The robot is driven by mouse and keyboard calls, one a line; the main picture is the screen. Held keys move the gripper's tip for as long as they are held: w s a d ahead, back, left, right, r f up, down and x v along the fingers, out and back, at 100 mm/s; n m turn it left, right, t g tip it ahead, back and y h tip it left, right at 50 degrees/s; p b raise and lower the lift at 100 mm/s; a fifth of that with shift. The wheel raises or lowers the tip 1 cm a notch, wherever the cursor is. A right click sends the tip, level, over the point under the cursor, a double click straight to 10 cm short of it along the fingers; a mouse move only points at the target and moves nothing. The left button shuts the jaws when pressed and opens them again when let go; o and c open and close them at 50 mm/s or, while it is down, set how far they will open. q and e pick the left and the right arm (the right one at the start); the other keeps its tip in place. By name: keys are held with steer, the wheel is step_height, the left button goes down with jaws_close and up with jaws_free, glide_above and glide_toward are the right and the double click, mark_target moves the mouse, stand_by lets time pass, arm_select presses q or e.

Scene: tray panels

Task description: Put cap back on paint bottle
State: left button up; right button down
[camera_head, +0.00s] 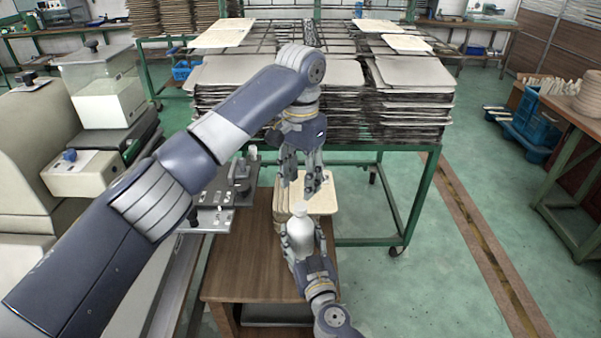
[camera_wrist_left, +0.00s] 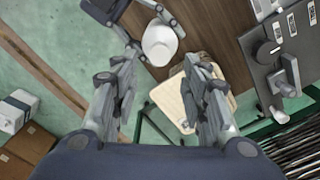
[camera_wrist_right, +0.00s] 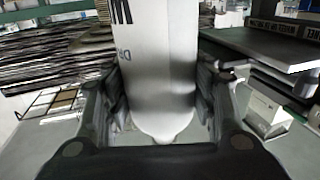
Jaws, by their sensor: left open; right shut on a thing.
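A white bottle (camera_head: 300,238) with a narrow top stands roughly upright in my right gripper (camera_head: 305,250), near the wooden table's edge. My right gripper is shut on its body. The bottle fills the middle of the right wrist view (camera_wrist_right: 158,60), with dark printing and a rounded shoulder. My left gripper (camera_head: 307,190) is open and empty, with its fingers pointing down above the bottle. In the left wrist view, the bottle (camera_wrist_left: 160,45) is beyond the open fingers (camera_wrist_left: 160,98), not between them. I cannot tell whether a cap is on it, and I cannot make out a separate cap.
A green rack (camera_head: 345,240) with stacked trays (camera_head: 410,95) stands close behind. A grey machine (camera_head: 60,150) is at left.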

mark_target(301, 206)
arm_select(q)
steer(key=n, duration=0.6)
steer(key=shift+r, duration=0.2)
steer(key=n, duration=0.5)
steer(key=shift+r, duration=0.15)
steer(key=n, duration=0.4)
steer(key=shift+r+n, duration=0.15)
steer(key=shift+n, duration=0.25)
steer(key=n, duration=0.5)
steer(key=shift+r, duration=0.1)
steer(key=shift+f, duration=4)
